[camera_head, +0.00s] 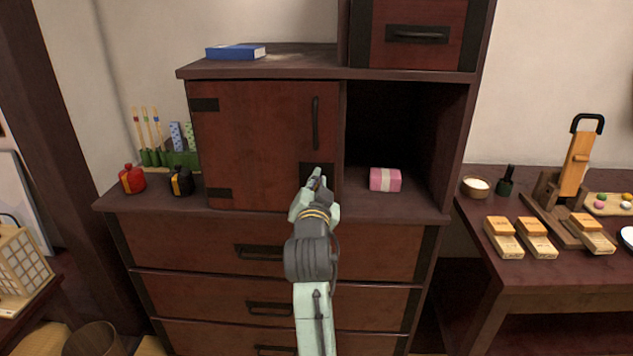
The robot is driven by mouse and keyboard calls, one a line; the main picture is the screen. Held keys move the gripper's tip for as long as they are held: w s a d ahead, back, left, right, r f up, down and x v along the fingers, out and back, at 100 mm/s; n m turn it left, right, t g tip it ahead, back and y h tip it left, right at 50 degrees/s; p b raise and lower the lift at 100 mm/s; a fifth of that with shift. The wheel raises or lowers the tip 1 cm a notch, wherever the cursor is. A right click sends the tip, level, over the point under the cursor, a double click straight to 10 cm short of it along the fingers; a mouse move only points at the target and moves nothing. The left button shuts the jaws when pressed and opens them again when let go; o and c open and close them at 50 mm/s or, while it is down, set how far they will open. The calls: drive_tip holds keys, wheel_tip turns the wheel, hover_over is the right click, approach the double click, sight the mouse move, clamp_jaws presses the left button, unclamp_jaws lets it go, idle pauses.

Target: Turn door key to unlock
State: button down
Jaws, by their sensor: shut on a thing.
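A closed reddish-brown cabinet door (255,140) with dark metal corner fittings and a vertical handle (315,123) fills the middle of the view. A dark lock plate (312,168) sits low on its right side. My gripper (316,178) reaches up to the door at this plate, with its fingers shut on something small. The key itself is largely hidden by the fingers, and I cannot tell its angle in the lock.
An open compartment right of the door holds a pink wrapped box (385,180). Red (132,179) and black (181,181) bundles stand on the ledge to the left. A blue book (236,52) lies on top. Drawers (270,252) are below. A side table (483,210) stands at right.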

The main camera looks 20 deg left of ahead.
drive_tip(key=m, duration=0.6)
drive_tip(key=shift+d+f+m+b, duration=0.15)
drive_tip(key=shift+f+m+b, duration=0.1)
drive_tip(key=shift+m+b, duration=0.1)
drive_tip(key=m+b, duration=0.1)
drive_tip(key=m, duration=0.4)
drive_tip(key=shift+f, duration=0.2)
drive_tip(key=shift+m, duration=0.35)
drive_tip(key=c, duration=1.8)
unclamp_jaws()
drive_tip(key=shift+d, duration=0.1)
drive_tip(key=v, duration=0.7)
drive_tip(key=shift+s, duration=0.2)
